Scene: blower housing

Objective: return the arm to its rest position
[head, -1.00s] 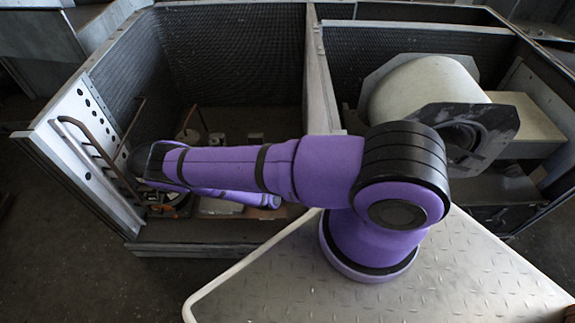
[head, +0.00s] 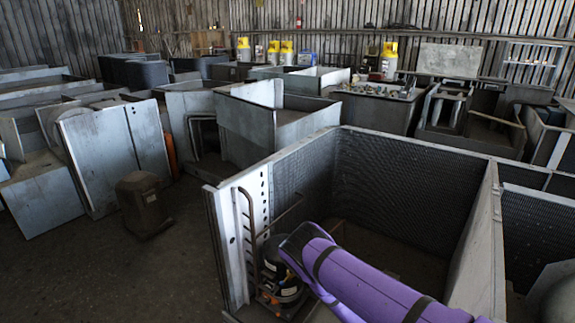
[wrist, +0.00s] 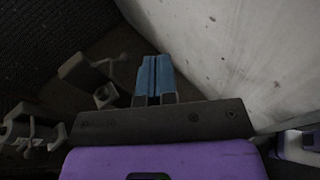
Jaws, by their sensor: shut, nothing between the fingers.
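My arm (head: 365,287), purple with black bands, enters the head view from the bottom edge and reaches over the front of the open metal housing (head: 495,245). Its end and my gripper are hidden in that view. In the wrist view, the blue fingers of my gripper (wrist: 154,78) are pressed together with nothing between them. They point down into a dark space beside a pale, scuffed panel (wrist: 225,50).
In the wrist view, grey fittings (wrist: 85,75) lie left of the fingers, and dark mesh is at far left. In the head view, copper pipes (head: 250,225) and a dark compressor (head: 283,280) stand near the arm. Open floor (head: 150,270) lies to the left.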

